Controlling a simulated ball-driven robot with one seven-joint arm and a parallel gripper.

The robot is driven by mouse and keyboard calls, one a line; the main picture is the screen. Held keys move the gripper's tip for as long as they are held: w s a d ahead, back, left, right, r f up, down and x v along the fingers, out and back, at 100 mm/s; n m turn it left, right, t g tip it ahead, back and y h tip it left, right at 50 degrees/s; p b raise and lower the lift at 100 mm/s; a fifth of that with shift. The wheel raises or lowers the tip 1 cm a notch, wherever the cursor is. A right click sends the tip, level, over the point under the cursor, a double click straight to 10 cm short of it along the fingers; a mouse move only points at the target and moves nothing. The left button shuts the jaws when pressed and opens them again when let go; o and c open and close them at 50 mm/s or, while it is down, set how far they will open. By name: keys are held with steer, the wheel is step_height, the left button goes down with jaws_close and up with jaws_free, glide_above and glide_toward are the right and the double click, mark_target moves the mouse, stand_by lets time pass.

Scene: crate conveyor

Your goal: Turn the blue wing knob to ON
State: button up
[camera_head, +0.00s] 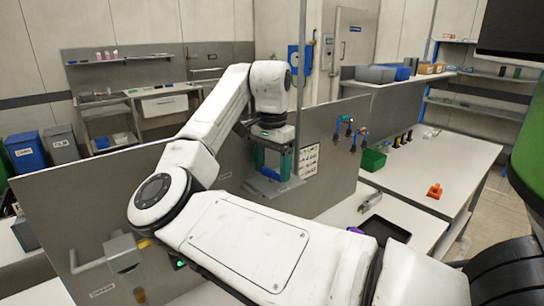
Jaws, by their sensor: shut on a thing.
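My gripper (270,178) is at the upper middle of the head view, hanging below my wrist in front of the upright grey panel (325,135). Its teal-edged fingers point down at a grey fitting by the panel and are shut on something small. An ON mark cannot be read from here.
Blue and red fittings (345,126) sit at the panel's right end. A white label sheet (308,160) is just right of my gripper. A green bin (372,159) and an orange piece (434,191) stand on the white table (425,160). A black tray (385,230) lies nearer.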

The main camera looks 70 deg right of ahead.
mark_target(272, 171)
steer(key=n+p, duration=0.3)
steer(key=p, duration=0.2)
steer(key=shift+r+n, duration=0.4)
steer(key=n+p, duration=0.2)
steer(key=shift+f+n, duration=0.2)
steer(key=shift+n, duration=0.1)
steer(key=n, duration=0.4)
steer(key=shift+f+n+p, duration=0.15)
steer(key=shift+n+p, duration=0.15)
steer(key=shift+p, duration=0.1)
steer(key=shift+n, duration=2.3)
steer(key=o, duration=0.8)
step_height(272, 171, up, 11)
steer(key=shift+f+b, duration=0.1)
steer(key=shift+b, duration=0.35)
